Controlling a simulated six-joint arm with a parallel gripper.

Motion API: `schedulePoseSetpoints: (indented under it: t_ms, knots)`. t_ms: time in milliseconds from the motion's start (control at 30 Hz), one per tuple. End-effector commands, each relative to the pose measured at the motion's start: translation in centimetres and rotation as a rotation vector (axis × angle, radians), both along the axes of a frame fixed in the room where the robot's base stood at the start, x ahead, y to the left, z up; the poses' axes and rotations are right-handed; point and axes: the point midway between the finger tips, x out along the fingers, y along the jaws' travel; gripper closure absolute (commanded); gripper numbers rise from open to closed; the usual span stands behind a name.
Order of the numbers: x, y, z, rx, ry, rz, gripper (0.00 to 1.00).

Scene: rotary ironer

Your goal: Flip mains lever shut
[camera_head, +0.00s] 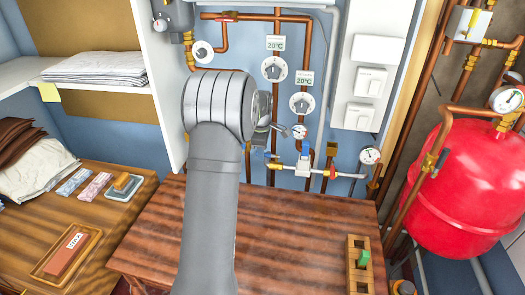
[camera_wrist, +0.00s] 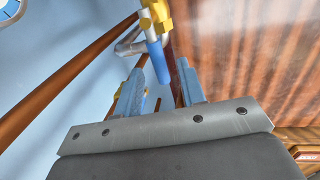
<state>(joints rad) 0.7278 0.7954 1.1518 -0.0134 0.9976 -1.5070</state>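A blue lever (camera_wrist: 157,60) hangs from a yellow valve fitting (camera_wrist: 155,17) in the wrist view. My gripper (camera_wrist: 162,78) is open, with one finger on each side of the lever's lower end. A gap seems to show between the lever and the left finger; contact on the right cannot be told. In the head view, my gripper (camera_head: 271,138) is mostly hidden behind my grey arm. It is close to the low horizontal pipe with small blue parts (camera_head: 271,154) on the blue wall. No label marks the lever as the mains.
Copper pipes, dials and a gauge (camera_head: 369,155) crowd the wall around my gripper. A red tank (camera_head: 460,185) stands at far right, white boxes (camera_head: 370,82) above.

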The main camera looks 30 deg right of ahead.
Motion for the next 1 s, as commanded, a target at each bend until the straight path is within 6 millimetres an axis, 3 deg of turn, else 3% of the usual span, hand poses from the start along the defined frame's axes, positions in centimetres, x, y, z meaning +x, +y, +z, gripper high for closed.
schedulePoseSetpoints:
  t_ms: [400,600,1000]
  knots:
    - [0.11,-0.13,-0.89,0.000,0.000,0.000,0.63]
    - [0.12,-0.12,-0.87,0.000,0.000,0.000,1.00]
    - [-0.02,-0.04,-0.81,-0.001,-0.001,0.032,1.00]
